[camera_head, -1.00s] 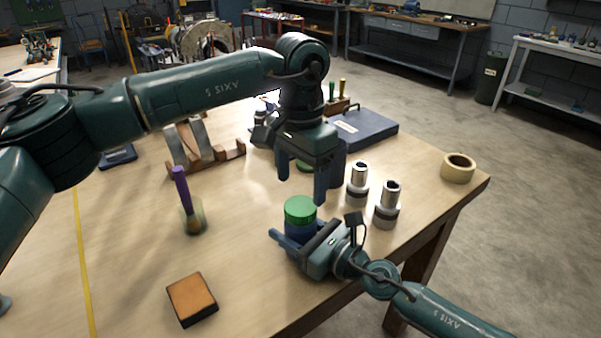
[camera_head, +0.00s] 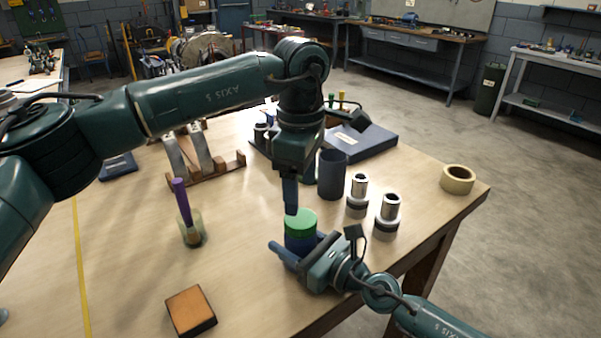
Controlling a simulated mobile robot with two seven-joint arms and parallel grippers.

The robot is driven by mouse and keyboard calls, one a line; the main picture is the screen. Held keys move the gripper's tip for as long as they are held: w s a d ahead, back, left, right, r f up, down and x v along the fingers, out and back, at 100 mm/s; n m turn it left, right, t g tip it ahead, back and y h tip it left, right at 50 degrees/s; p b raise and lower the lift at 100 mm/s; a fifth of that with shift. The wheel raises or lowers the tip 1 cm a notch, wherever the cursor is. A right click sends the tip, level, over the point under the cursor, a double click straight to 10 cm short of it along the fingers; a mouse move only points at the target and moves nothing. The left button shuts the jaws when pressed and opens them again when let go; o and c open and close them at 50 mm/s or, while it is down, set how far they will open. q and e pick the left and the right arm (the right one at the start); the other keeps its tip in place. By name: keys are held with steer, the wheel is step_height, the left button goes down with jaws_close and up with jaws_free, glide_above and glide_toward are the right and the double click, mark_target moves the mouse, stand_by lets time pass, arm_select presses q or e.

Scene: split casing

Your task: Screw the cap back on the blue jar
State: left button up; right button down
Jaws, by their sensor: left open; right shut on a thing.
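The green cap (camera_head: 300,219) sits on top of the blue jar (camera_head: 300,241), which stands upright near the table's front edge. I cannot tell how tightly the cap is seated. My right gripper (camera_head: 288,254) is shut on the jar's body from the front right and hides part of it. My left gripper (camera_head: 291,208) is open and points down just above and behind the cap. Its fingers line up in this view, so only one shows clearly. I cannot tell whether it touches the cap.
A dark cup (camera_head: 332,176) and two metal fittings (camera_head: 358,192) (camera_head: 388,211) stand close by on the right. A tape roll (camera_head: 457,179) lies near the right corner. A glass with a purple-handled brush (camera_head: 193,232) and an orange-topped block (camera_head: 190,311) are left. Table between them is clear.

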mark_target(300, 218)
arm_select(q)
steer(key=n, duration=0.4)
steer(key=shift+r+n, duration=0.15)
steer(key=shift+n, duration=0.15)
steer(key=n, duration=0.4)
steer(key=shift+r, duration=0.1)
steer(key=n, duration=0.6)
steer(key=shift+r+n, duration=0.2)
steer(key=shift+n, duration=0.2)
steer(key=n, duration=0.6)
steer(key=shift+r, duration=0.2)
steer(key=n, duration=0.4)
steer(key=shift+r, duration=0.1)
steer(key=n, duration=0.3)
steer(key=shift+r+n, duration=0.1)
steer(key=shift+n, duration=0.2)
step_height(300, 218, down, 8)
steer(key=shift+f, duration=0.1)
